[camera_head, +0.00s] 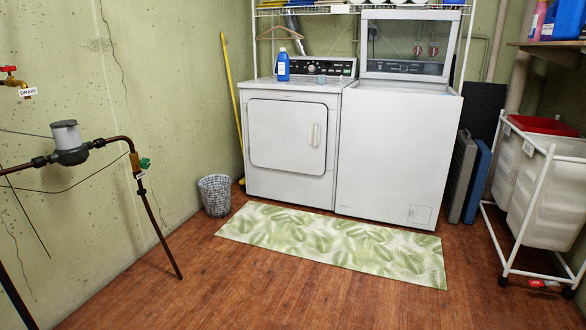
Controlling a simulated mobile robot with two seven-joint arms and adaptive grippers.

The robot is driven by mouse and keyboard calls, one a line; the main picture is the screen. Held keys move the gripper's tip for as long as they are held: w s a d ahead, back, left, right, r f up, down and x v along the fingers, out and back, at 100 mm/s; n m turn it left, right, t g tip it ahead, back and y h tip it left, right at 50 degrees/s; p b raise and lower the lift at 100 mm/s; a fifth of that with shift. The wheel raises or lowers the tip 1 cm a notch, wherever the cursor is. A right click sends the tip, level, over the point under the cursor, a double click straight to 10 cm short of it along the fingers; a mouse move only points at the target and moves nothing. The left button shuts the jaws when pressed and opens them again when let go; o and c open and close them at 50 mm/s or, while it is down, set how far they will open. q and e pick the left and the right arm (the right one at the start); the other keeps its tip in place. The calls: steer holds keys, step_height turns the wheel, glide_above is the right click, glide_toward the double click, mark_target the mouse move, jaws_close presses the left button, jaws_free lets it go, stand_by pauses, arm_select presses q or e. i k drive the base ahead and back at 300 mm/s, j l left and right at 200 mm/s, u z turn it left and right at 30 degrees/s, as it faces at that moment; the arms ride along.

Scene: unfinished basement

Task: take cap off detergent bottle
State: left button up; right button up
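A blue detergent bottle (283,67) stands upright on top of the white dryer (293,140), near its back left. A small whitish cap (283,50) shows at the bottle's top. Neither of my grippers is in view.
A patterned green mat (330,243) lies in front of the dryer and the white washer (398,150), whose lid is raised. A wire basket (215,195) stands left of the dryer. Pipes (70,152) are at the left, a laundry cart (525,190) at the right. The wooden floor ahead is clear.

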mark_target(283, 60)
steer(key=i, duration=1.7)
